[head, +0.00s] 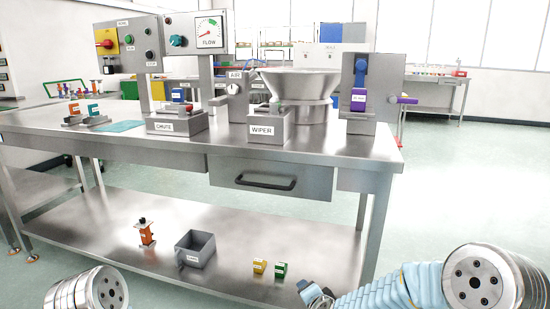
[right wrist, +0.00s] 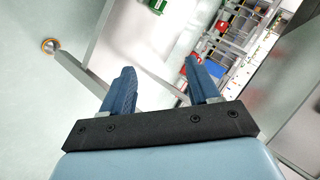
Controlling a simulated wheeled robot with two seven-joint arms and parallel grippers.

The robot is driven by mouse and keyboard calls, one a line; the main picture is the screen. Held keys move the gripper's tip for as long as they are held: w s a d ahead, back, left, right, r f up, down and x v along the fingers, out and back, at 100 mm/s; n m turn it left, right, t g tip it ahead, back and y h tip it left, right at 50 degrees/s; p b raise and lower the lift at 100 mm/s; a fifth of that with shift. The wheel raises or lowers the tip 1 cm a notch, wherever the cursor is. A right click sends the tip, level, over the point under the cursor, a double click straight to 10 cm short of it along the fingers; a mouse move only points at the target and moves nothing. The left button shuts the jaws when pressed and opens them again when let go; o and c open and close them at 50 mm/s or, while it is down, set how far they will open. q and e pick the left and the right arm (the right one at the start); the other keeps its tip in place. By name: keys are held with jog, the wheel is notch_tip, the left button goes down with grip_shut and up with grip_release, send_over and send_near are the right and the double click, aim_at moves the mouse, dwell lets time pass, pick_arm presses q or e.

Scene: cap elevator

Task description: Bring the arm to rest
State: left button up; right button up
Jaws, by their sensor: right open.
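My right arm comes in at the lower right of the head view, with light-blue segments and a grey round joint. Its gripper (head: 316,293) is low at the bottom edge, in front of the steel bench (head: 300,155) and apart from it. In the right wrist view the two blue fingers of the right gripper (right wrist: 160,70) stand apart with nothing between them. Of my left arm only a grey round joint shows at the lower left of the head view. My left gripper is out of view.
On the bench stand boxes labelled CHUTE (head: 177,124) and WIPER (head: 268,128), a steel bowl (head: 299,85) and a flow gauge (head: 209,31). The lower shelf holds a grey bin (head: 195,250), a yellow block (head: 260,266) and a green block (head: 280,271). Open floor lies right.

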jog(key=s+d+f+n+g+y, duration=0.15)
jog(key=s+f+n+g, duration=0.45)
jog(key=s+f, duration=1.05)
jog(key=s+f+n+g+y, duration=0.1)
jog(key=s+f+n+g, duration=0.2)
jog(key=s, duration=1)
notch_tip(320, 180, down, 4)
jog(key=shift+r+g, duration=0.1)
jog(key=shift+g, duration=0.7)
